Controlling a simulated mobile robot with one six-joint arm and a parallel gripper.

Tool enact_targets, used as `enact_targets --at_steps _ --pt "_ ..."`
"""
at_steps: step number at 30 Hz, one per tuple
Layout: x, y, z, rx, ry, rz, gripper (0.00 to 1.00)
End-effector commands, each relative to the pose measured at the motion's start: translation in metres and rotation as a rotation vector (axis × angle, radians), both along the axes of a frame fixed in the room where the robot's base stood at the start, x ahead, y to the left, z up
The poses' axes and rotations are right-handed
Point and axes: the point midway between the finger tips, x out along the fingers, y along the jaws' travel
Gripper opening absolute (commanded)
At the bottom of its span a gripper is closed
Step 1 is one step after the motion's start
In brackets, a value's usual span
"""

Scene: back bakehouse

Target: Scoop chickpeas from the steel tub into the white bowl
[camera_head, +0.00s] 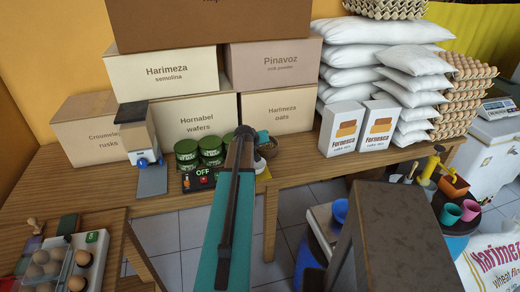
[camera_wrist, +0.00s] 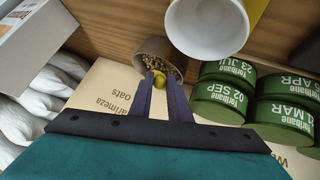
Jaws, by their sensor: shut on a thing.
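The steel tub (camera_wrist: 152,48) shows at the top centre of the wrist view, with chickpeas (camera_wrist: 163,66) in it. In the head view the tub (camera_head: 269,149) is partly hidden at the end of my arm. The rest of the scoop cannot be made out. The white bowl (camera_wrist: 208,28) is right beside the tub in the wrist view; its visible inside looks plain white. In the head view it is mostly hidden behind my arm.
Green tins (camera_head: 210,146) stand left of my gripper, close to it. Cardboard boxes (camera_head: 275,110) are stacked behind, and two white cartons (camera_head: 342,130) stand to the right. A black panel marked OFF (camera_head: 203,179) lies in front of the tins. The wooden table (camera_head: 300,170) has some bare front edge.

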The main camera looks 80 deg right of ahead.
Motion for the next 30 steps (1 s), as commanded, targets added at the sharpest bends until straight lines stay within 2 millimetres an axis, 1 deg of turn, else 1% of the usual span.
enact_targets --at_steps 1,30 --pt "0.000 0.002 -0.003 -0.012 0.001 0.001 0.00" --pt "0.002 0.017 0.001 -0.201 0.018 0.001 0.00"
